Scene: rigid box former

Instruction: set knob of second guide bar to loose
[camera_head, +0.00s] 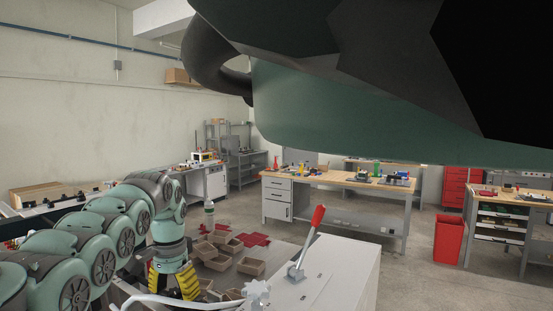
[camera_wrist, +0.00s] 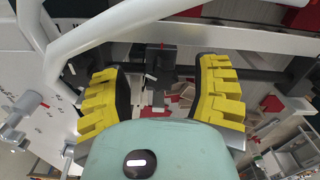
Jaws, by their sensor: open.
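My gripper (camera_head: 175,282) points down at the lower left of the head view, beside the white machine cabinet. In the wrist view my gripper (camera_wrist: 163,97) has its two yellow fingers wide apart, with nothing held between them. A dark block (camera_wrist: 152,62) sits on a dark bar (camera_wrist: 205,73) beyond the fingertips, with small pale pins or levers by it. I cannot tell which part is the knob of the second guide bar, or its setting. A grey star-shaped knob (camera_head: 257,291) shows near the cabinet's front edge in the head view.
A white tube frame (camera_wrist: 110,32) crosses the wrist view close to the left finger. A red-handled lever (camera_head: 312,230) rises from the white cabinet (camera_head: 335,275). Open cardboard boxes (camera_head: 214,258) lie behind my gripper. A workbench (camera_head: 335,181) stands farther back, with clear floor before it.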

